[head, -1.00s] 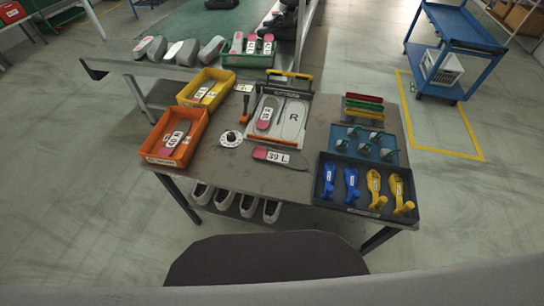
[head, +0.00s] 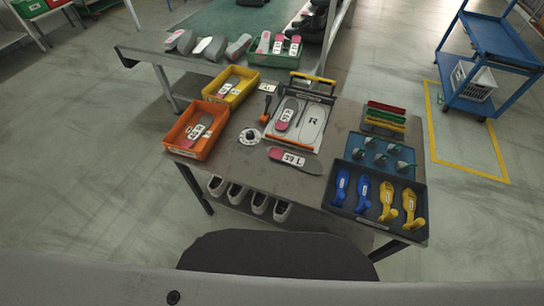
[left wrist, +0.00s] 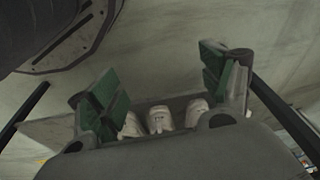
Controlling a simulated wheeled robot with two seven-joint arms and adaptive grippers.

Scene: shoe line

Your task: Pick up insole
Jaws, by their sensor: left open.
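An insole labelled 39 L (head: 295,160), grey with a pink heel, lies flat on the table near its front edge. Another insole (head: 287,115) lies on the left side of the white board, beside an outline marked R (head: 312,122). A further insole (head: 198,128) lies in the orange bin (head: 211,147), and one (head: 228,88) lies in the yellow bin (head: 240,97). My left gripper (left wrist: 160,85) shows only in the left wrist view, open and empty, with green finger pads. White shoes show beyond its fingers. My right gripper is in no view.
A dark tray (head: 345,215) with blue and yellow shoe-shaped pieces stands at the table's right front. A blue tray (head: 360,150) is behind it. White shoes (head: 238,194) stand below the tabletop.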

